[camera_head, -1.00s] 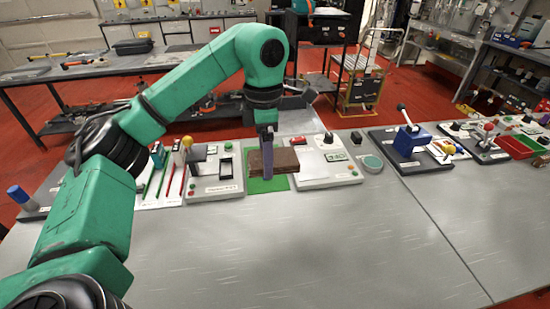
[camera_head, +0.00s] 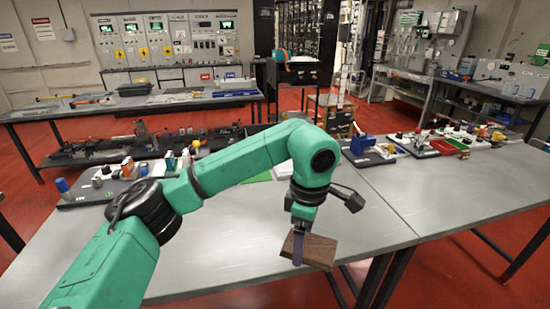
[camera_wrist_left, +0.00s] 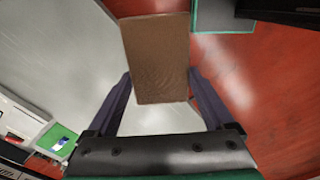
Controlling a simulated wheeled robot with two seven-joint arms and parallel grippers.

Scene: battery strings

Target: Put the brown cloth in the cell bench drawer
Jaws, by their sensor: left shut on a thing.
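My left gripper (camera_head: 298,245) is shut on the brown cloth (camera_head: 318,250), a flat folded rectangle. I hold it near the front edge of the grey bench (camera_head: 240,235), tilted in the head view. In the left wrist view the cloth (camera_wrist_left: 157,45) sits between the two dark fingers of my left gripper (camera_wrist_left: 158,85), with the bench edge and red floor below it. I cannot make out the cell bench drawer in either view. My right gripper is not in view.
A green mat (camera_head: 258,177) lies farther back on the bench, partly behind my arm. Devices, including a blue block with a lever (camera_head: 362,145), line the back. The front bench top is mostly clear. Red floor (camera_head: 440,270) lies in front.

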